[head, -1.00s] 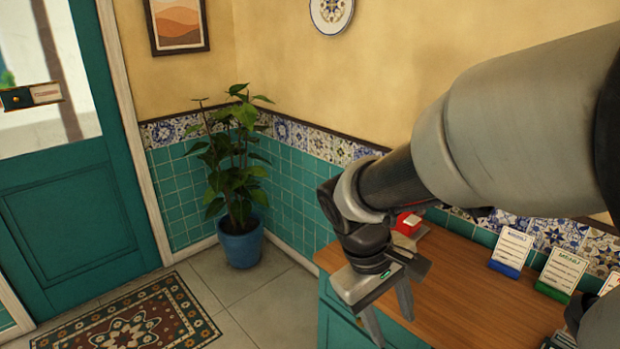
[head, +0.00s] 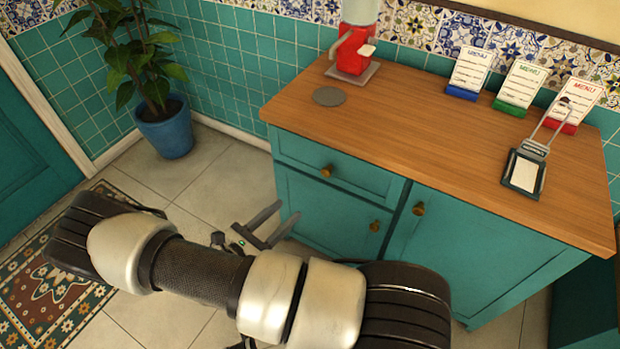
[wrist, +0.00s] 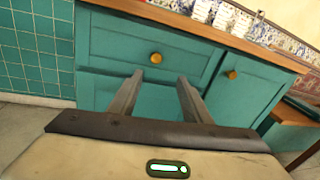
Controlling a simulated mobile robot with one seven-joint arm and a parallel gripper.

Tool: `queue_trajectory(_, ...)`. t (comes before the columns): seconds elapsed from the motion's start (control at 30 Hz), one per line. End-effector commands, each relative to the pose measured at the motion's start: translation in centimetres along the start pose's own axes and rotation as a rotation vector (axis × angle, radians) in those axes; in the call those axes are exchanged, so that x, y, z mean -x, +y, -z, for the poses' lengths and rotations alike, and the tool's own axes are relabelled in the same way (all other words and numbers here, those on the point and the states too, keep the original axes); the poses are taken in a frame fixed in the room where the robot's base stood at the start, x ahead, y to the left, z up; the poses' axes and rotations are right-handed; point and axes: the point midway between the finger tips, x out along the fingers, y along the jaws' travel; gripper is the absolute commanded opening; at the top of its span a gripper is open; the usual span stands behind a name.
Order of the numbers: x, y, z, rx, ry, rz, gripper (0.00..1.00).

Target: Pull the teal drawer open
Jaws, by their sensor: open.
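The teal drawer (head: 350,177) is at the upper left of a teal cabinet with a wooden top. It looks closed, flush with the cabinet front. Its round brass knob (head: 327,171) is in plain view; the knob also shows in the wrist view (wrist: 156,58), just above and between my fingertips. My gripper (head: 283,213) is open and empty in front of the cabinet, to the left of and lower than the knob in the head view. In the wrist view its two fingers (wrist: 160,78) point at the cabinet front, apart from the knob as far as I can tell.
Below the drawer is a door with a brass knob (head: 375,226); a larger door with its knob (head: 419,208) is to the right. On the wooden top (head: 430,120) stand a red dispenser (head: 355,48), a grey disc (head: 329,96), menu stands and a clipboard-like holder (head: 525,170). A potted plant (head: 166,130) stands left.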

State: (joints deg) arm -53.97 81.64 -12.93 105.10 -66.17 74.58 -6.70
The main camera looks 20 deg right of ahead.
Motion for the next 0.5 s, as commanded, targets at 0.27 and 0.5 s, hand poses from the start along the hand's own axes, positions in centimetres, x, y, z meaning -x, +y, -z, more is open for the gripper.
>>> queue_trajectory(0.27,-1.8,0.3,0.9,0.029,-0.027,-0.030,0.44)
queue_trajectory(0.5,-6.8,0.3,0.9,0.029,-0.026,-0.027,0.44)
